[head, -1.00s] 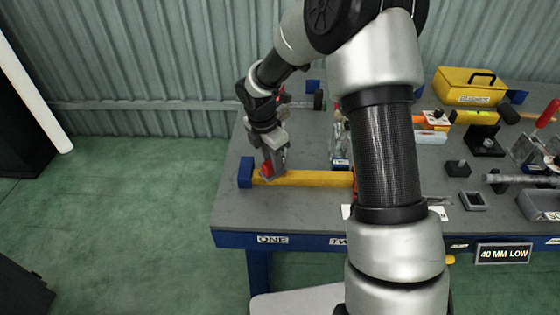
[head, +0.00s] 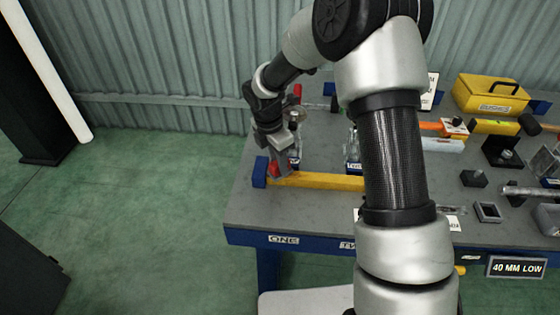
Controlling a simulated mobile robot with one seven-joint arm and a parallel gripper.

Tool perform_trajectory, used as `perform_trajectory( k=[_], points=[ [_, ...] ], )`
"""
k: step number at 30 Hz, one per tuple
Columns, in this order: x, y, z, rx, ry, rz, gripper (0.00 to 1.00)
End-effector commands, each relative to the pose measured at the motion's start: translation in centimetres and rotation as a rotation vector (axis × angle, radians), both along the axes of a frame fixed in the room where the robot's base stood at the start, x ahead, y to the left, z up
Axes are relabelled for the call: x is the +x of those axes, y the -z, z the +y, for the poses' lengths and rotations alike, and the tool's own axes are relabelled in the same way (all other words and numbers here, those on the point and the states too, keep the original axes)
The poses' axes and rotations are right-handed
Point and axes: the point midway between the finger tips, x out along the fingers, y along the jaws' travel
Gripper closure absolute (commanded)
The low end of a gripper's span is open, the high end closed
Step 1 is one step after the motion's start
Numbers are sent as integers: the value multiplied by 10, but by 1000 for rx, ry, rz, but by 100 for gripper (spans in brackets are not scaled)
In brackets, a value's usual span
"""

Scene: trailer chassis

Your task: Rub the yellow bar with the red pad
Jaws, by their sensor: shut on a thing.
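The yellow bar (head: 325,181) lies along the front part of the blue-edged grey workbench (head: 300,212). Its left end is against a blue block (head: 260,173), and its right end goes behind my arm. My gripper (head: 281,166) is over the bar's left end, pointing down, and is shut on the red pad (head: 275,170). I cannot tell whether the pad touches the bar.
A red-handled thing (head: 297,92) stands behind my wrist. The bench's front left is clear. A corrugated wall (head: 170,70) is behind.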

Motion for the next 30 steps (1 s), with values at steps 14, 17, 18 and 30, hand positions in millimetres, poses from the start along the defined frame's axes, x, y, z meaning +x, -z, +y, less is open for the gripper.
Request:
perform_trajectory(
  k=[14,17,18,30],
  points=[
    [-1,-6,-21,17,-9,-19,100],
    [-3,-6,-27,15,-7,-16,100],
    [-4,-5,-31,14,-7,-15,100],
    [-9,-2,-58,12,-7,-15,100]
  ],
)
